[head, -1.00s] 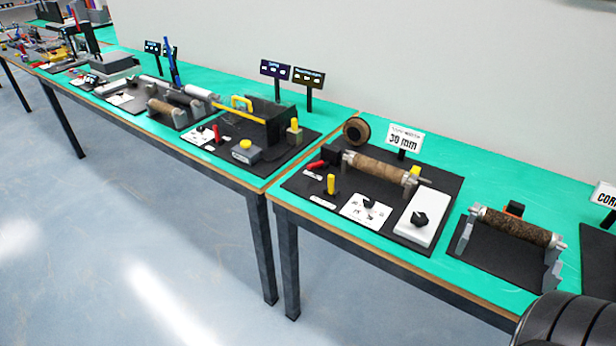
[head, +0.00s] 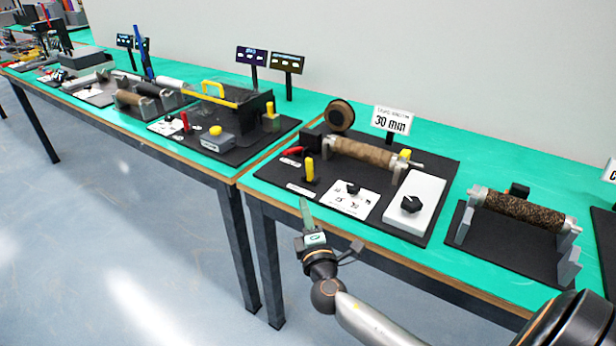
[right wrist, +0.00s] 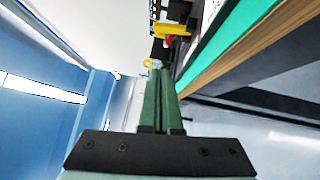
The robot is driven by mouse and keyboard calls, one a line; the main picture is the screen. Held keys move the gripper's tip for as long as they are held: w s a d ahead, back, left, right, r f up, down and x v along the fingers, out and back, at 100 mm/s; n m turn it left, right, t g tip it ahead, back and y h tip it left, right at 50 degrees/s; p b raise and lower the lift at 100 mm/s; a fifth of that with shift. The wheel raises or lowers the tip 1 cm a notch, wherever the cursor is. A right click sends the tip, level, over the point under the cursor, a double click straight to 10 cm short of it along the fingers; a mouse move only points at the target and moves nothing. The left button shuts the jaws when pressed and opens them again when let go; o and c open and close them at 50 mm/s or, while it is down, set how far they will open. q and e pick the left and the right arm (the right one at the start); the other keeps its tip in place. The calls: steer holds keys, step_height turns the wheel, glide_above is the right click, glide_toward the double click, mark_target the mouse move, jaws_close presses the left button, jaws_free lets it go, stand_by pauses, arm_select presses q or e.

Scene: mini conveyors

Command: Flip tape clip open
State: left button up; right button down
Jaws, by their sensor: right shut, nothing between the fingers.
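The tape station sits on a black mat (head: 268,168), with a brown tape-like roller (head: 362,152), a red lever (head: 303,152), a yellow upright handle (head: 310,169) and a small yellow part (head: 405,154) at the roller's right end. I cannot tell which part is the tape clip. My right gripper (head: 304,203) is shut and empty, in front of the mat near the table's front edge, apart from the station's parts. In the right wrist view its green fingers (right wrist: 160,76) are together, with a yellow part (right wrist: 172,30) beyond their tips. My left gripper is not in view.
A "30 mm" sign (head: 392,121) stands behind the station. A white box with a black knob (head: 411,204) and a card with a black knob (head: 353,188) lie on the mat. A dark, rough roller (head: 523,210) stands at right. The floor in front is clear.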

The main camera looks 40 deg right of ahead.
glide_above(307, 192)
steer(key=s+a, duration=0.1)
steer(key=a, duration=0.3)
steer(key=shift+s+d+r, duration=0.2)
steer(key=shift+r, duration=0.25)
steer(key=shift+w+d+r, duration=0.1)
steer(key=shift+w+d, duration=0.15)
steer(key=shift+d, duration=0.35)
steer(key=shift+w+d+r, duration=0.1)
steer(key=shift+w+d, duration=0.1)
steer(key=shift+d, duration=0.4)
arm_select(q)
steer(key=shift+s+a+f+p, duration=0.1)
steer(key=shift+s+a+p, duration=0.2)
arm_select(e)
steer(key=shift+w+d, duration=0.2)
steer(key=shift+d, duration=0.4)
